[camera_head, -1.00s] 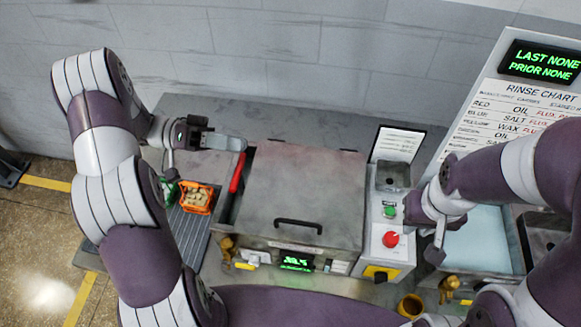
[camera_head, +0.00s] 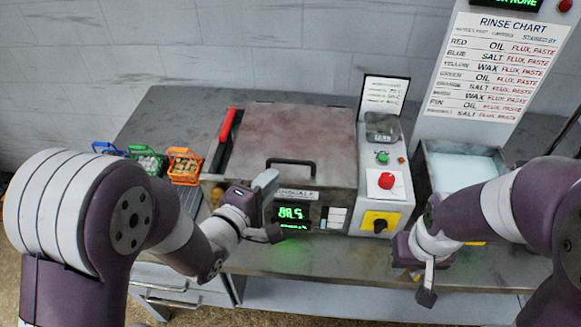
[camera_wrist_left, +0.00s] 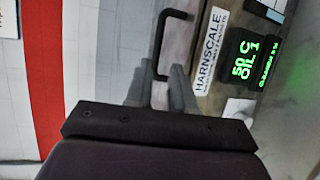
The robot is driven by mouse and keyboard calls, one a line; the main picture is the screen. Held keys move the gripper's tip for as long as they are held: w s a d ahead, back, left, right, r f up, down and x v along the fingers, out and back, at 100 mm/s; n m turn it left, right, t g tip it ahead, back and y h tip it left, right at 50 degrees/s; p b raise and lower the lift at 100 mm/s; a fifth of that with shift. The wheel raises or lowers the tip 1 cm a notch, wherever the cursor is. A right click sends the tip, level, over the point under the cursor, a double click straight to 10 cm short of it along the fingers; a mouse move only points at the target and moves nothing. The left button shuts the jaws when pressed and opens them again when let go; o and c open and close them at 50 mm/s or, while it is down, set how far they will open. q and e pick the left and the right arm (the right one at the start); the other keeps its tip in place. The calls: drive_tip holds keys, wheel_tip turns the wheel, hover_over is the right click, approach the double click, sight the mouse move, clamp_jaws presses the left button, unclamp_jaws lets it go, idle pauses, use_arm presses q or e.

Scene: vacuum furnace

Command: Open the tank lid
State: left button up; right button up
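The tank lid (camera_head: 295,135) is a stained grey-brown metal plate lying shut on the tank. Its dark bar handle (camera_head: 290,162) is near the front edge. My left gripper (camera_head: 268,207) is open just in front of the tank, below the handle's left part. In the left wrist view the handle (camera_wrist_left: 160,45) lies just beyond the spread fingers (camera_wrist_left: 161,88), with one end showing near the gap; I cannot tell whether they touch. My right gripper (camera_head: 425,278) hangs in front of the bench at the right, partly hidden by its wrist.
A control panel with a red button (camera_head: 386,181) and a yellow-plated knob (camera_head: 379,224) stands right of the tank. A green display (camera_head: 291,215) is on the tank front. Blue, green and orange baskets (camera_head: 184,165) sit left. A basin of pale liquid (camera_head: 462,172) is at right.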

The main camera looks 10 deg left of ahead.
sight(289, 163)
use_arm(q)
drive_tip(key=x, duration=0.9)
drive_tip(key=shift+d+r, duration=0.1)
drive_tip(key=shift+d, duration=0.05)
drive_tip(key=shift+s+r, duration=0.15)
drive_tip(key=shift+s, duration=0.05)
clamp_jaws()
